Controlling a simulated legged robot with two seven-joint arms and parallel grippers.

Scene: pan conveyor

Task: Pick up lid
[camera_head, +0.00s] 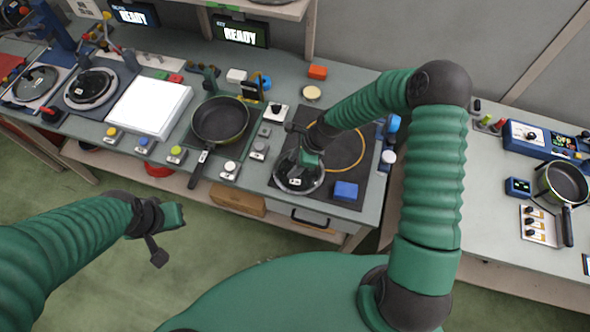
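A round lid (298,182) with a clear top and a pale rim lies on the dark mat (355,195) at the front of the middle table. My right gripper (308,160) points down over this lid and covers its far part. It is at or just above the lid's knob; I cannot tell whether it touches or grips it. My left gripper (174,214) is low at the left, over the floor and away from the table. Its fingers are too small to tell open from shut.
A pan (220,120) sits left of the mat, its handle toward the front. A blue block (346,190) lies right of the lid. Other lids (90,88) (36,83) are at far left. Another pan (565,184) stands on the right table. A white panel (150,106) lies left.

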